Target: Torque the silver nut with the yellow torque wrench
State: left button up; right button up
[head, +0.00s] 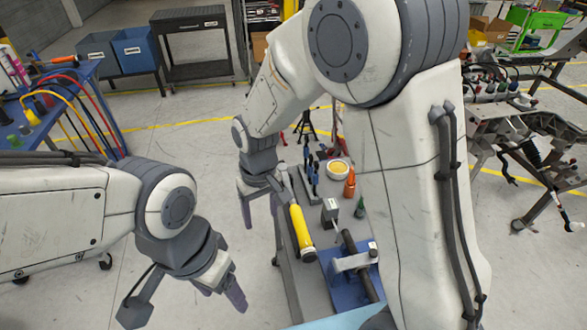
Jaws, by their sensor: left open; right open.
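The yellow torque wrench (301,228) lies on the narrow grey bench, near its left edge, its yellow handle toward the front. My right gripper (264,210) is open and empty, pointing down just left of the wrench's far end; they overlap in the picture, and I cannot tell if they touch. My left gripper (186,308) is open and empty, low over the floor left of the bench. A blue fixture (345,290) with a grey clamp and dark bar stands at the bench's front. I cannot make out the silver nut.
Bottles, a yellow-topped round container (338,169) and small tools crowd the bench (312,292). My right arm hides its right side. A blue table with cables (62,110) stands left; a metal chassis (530,125) stands right.

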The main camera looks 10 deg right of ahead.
jog(key=w+d+f+m+p, duration=0.1)
jog(key=w+d+f+p, duration=0.15)
jog(key=w, duration=0.25)
jog(key=w+d+f+m+p, duration=0.1)
jog(key=w+d+f+p, duration=0.1)
jog(key=w+d+p, duration=0.25)
pick_arm(q)
notch_tip(320, 180, up, 12)
jog(key=p, duration=0.3)
pick_arm(e)
jog(key=m, duration=0.2)
send_over(297, 212)
jog(key=shift+h, duration=0.3)
notch_tip(297, 212, down, 6)
jog(key=shift+s+a+f, duration=0.15)
jog(key=shift+f, duration=0.6)
pick_arm(q)
notch_tip(297, 212, down, 7)
jog(key=b, duration=0.7)
pick_arm(e)
notch_tip(297, 212, down, 10)
jog(key=shift+r, duration=0.25)
pick_arm(q)
jog(key=shift+d, duration=0.1)
pick_arm(e)
grip_shut()
pick_arm(q)
jog(key=shift+r, duration=0.1)
pick_arm(e)
jog(key=shift+r, duration=0.15)
